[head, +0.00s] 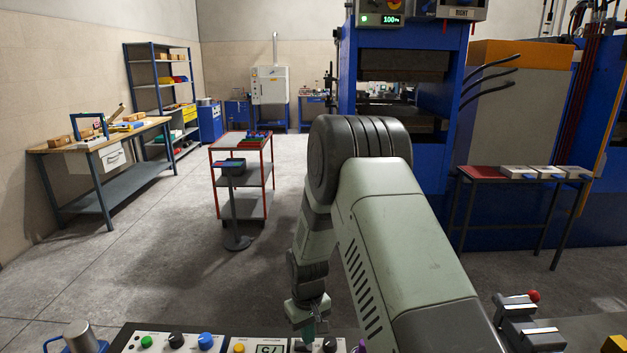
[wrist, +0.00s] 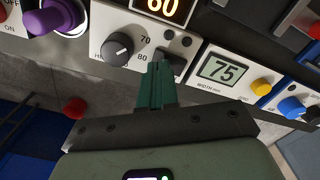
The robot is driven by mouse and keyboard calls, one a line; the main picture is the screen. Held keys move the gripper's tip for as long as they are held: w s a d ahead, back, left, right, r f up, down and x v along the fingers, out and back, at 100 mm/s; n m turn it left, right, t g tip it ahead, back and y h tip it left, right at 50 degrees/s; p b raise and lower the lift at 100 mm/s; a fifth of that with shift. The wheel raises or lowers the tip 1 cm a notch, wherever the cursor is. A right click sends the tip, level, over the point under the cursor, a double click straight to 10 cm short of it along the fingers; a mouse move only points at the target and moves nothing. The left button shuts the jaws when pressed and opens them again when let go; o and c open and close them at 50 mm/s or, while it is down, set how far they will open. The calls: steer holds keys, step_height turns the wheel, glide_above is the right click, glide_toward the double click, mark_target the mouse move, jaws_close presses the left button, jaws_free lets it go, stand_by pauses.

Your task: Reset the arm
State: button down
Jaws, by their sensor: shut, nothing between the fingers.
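My arm reaches forward and bends down over a row of control panels at the bottom of the head view. My gripper (head: 308,332) is shut and empty, its fingers pointing down at the panels. In the wrist view its green fingers (wrist: 158,72) are together, with their tips beside a dark control (wrist: 170,62) on the panel marked 70 and 80. A grey dial (wrist: 118,47) is just left of the tips. I cannot tell whether the tips touch the panel.
A display reading 75 (wrist: 222,70), a yellow knob (wrist: 262,87) and a purple knob (wrist: 62,16) are close by. A blue press (head: 437,185) stands behind my arm. A red trolley (head: 266,180) and workbench (head: 60,150) stand left, with open floor between.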

step_height(320, 180, up, 5)
steer(key=shift+f, duration=0.35)
step_height(320, 180, down, 6)
steer(key=shift+r, duration=0.1)
steer(key=shift+w+a+r+m, duration=0.15)
steer(key=shift+r+m, duration=0.95)
steer(key=shift+r, duration=0.3)
steer(key=shift+w+a+r+m, duration=0.1)
steer(key=shift+w+r+m, duration=0.05)
steer(key=shift+r+m, duration=1.1)
steer(key=shift+r+n, duration=0.25)
